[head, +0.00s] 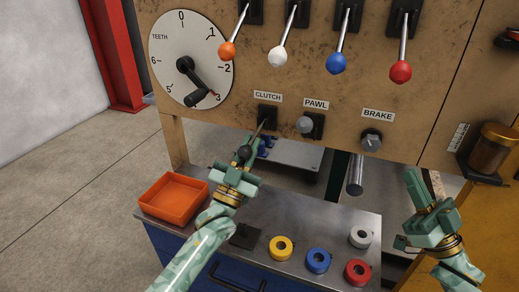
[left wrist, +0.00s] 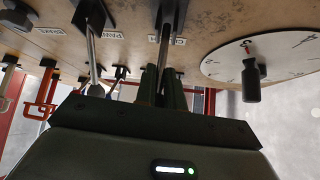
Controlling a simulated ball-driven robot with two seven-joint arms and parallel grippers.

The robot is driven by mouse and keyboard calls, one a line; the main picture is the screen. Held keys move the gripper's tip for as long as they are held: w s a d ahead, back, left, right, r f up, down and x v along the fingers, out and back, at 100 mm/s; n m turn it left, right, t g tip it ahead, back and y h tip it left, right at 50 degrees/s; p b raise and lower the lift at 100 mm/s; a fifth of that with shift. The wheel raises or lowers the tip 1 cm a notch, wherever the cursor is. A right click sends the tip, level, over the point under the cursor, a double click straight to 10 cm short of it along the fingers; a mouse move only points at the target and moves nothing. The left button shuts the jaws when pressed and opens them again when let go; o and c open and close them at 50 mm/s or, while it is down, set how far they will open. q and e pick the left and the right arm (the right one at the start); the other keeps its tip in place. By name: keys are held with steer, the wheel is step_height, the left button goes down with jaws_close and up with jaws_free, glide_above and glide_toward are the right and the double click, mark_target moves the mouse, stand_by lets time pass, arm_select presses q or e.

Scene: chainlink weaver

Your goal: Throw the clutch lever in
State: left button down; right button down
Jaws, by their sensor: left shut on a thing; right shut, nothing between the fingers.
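The clutch lever (head: 264,124) comes out of a black plate under the CLUTCH label (head: 268,94) and slopes down and out to a dark ball knob (head: 244,151). My left gripper (head: 243,160) is shut on the lever at its knob end. In the left wrist view the lever's metal rod (left wrist: 167,45) runs from the panel down between the two fingers (left wrist: 161,88), which hide the knob. My right gripper (head: 415,185) is shut and empty, at the right below the panel, away from the lever.
Beside the clutch are the PAWL knob (head: 305,125) and BRAKE knob (head: 371,142). Levers with orange, white, blue and red balls hang above. A toothed-count dial (head: 187,62) is at upper left. An orange tray (head: 174,196) and several coloured rings stand on the metal bench (head: 295,213) below.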

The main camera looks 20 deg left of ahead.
arm_select(q)
steer(key=shift+d+f, duration=0.25)
steer(key=shift+f, duration=0.05)
arm_select(e)
steer(key=s+a+r+n+g, duration=0.1)
steer(key=a+n+g, duration=0.9)
steer(key=a, duration=2.1)
steer(key=g, duration=0.6)
steer(key=shift+n+g, duration=0.3)
steer(key=shift+n, duration=0.1)
steer(key=shift+r, duration=0.1)
